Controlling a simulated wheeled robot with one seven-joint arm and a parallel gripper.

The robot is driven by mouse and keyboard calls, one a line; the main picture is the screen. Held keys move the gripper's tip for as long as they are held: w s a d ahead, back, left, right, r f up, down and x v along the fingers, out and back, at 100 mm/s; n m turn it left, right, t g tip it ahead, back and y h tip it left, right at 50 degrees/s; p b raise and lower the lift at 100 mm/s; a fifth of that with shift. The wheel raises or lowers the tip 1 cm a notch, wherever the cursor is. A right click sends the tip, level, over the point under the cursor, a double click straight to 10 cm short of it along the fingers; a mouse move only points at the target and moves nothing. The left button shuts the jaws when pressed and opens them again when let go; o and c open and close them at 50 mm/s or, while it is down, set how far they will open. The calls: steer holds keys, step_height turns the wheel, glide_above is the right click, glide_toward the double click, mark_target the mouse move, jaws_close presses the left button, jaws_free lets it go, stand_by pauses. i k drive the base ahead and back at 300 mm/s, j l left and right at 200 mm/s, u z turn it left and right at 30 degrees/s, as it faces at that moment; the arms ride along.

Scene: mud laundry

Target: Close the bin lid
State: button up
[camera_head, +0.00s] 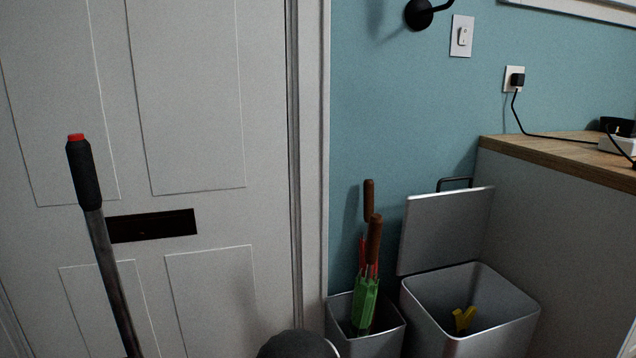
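The grey bin (437,318) stands at the lower right, against the side of the counter. Its square lid (444,232) is open and stands nearly upright at the back, leaning towards the blue wall. A dark handle (456,183) shows at the top edge of the lid. A small yellow object (463,318) lies inside the bin. The bottom of the bin is cut off by the picture edge. My gripper is not in view.
A smaller grey container (378,345) holding green and brown-handled items (366,300) stands left of the bin. A pole with a black grip (84,175) stands before the white door (200,90). A wooden counter (560,152) is at the right. A dark rounded shape (298,344) shows at the bottom.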

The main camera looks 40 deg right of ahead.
mark_target(447, 228)
steer(key=z, duration=1.95)
